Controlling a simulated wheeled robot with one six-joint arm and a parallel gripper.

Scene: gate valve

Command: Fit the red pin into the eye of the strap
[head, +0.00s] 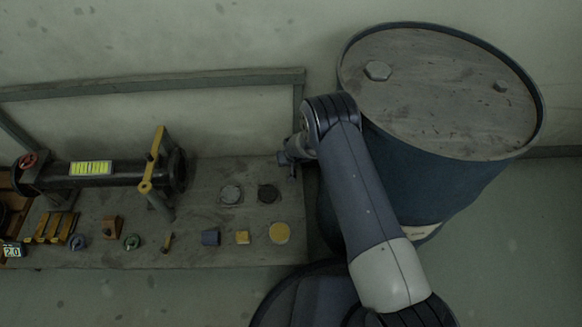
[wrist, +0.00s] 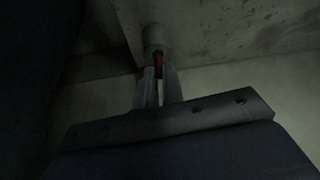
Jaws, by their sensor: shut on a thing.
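My gripper (wrist: 158,76) is shut on a small red piece (wrist: 159,62), which I take to be the red pin. A pale grey cylinder (wrist: 156,38) shows just beyond the red piece in the wrist view; I cannot tell whether it is part of the pin. In the head view, my gripper (head: 291,161) is at the right end of the bench, and the pin cannot be made out. A yellow strap (head: 154,158) crosses the dark pipe at the left, well apart from my gripper.
The dark pipe (head: 118,175) lies along the bench (head: 210,180). Two round discs (head: 231,193) (head: 268,193) lie near my gripper. Several small parts, including a yellow block (head: 242,237) and yellow disc (head: 279,232), line the front edge. A large blue drum (head: 430,170) stands at right.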

